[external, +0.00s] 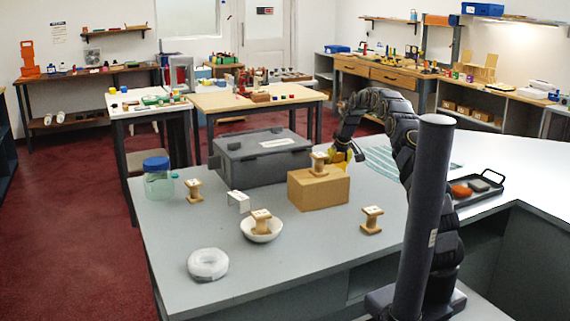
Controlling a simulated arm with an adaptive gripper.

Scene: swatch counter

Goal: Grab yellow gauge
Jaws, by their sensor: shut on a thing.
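A yellow thing (338,157), which looks like the yellow gauge, shows behind the right end of the cardboard box on the grey counter. Its lower part is hidden by the box, and its exact shape is too small to tell. My gripper (341,153) points down at it from the dark curved arm and is shut on it. The fingertips are hard to make out. I cannot tell whether the gauge touches the counter.
A wooden spool (319,168) stands on the cardboard box (318,192). A grey lidded case (262,166) is left of it. Other spools (372,220), a white bowl (262,236) holding one, a blue-lidded jar (157,180) and a tape roll (208,264) stand in front and left.

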